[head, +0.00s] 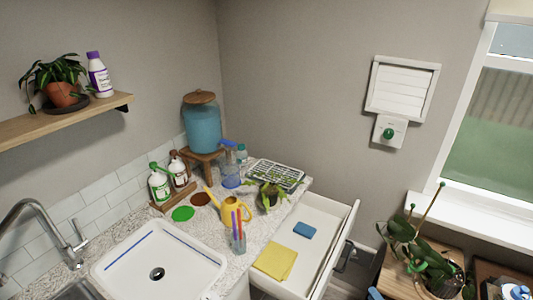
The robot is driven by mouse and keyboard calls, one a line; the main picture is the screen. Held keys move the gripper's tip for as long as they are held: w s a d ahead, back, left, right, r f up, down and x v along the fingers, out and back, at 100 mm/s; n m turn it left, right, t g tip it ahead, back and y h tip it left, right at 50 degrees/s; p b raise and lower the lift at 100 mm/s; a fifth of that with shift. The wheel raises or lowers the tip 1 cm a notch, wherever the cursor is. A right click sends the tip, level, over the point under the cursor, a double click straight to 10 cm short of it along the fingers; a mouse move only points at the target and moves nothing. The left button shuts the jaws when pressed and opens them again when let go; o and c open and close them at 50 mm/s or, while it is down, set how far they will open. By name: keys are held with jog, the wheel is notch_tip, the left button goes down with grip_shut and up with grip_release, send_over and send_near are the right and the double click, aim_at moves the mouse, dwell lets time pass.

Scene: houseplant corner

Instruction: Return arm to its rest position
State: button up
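Neither my arm nor my gripper shows clearly in the head view, so whether it is open or shut is hidden from me. An open white drawer (326,222) extends from under the speckled counter (205,232). A yellow cloth (275,260) and a blue sponge (304,230) lie inside the drawer.
A blue dispenser (202,126) stands behind. A wooden stand with a potted orchid (428,262) is at right.

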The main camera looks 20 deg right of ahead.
jog(key=shift+w, duration=0.1)
jog(key=w+d+r+n+g, duration=0.1)
jog(key=w+r+n+g, duration=0.6)
jog(key=w+r, duration=0.15)
jog(key=a+r+n+g+h, duration=0.2)
jog(key=a+r+n+g, duration=0.25)
jog(key=a+r, duration=0.7)
jog(key=s+a+r+n+g+y, duration=0.15)
jog(key=s+a+r+g, duration=0.25)
jog(key=s+a+r, duration=0.75)
jog(key=s+a+r+n+g+y, duration=0.1)
jog(key=s+a+r+n, duration=0.1)
jog(key=s+a, duration=0.6)
jog(key=s+a+r+n+g+y, duration=0.1)
jog(key=s+a+r+n, duration=0.1)
jog(key=s+a, duration=0.6)
jog(key=shift+a+r+g, duration=0.35)
jog(key=shift+r, duration=0.35)
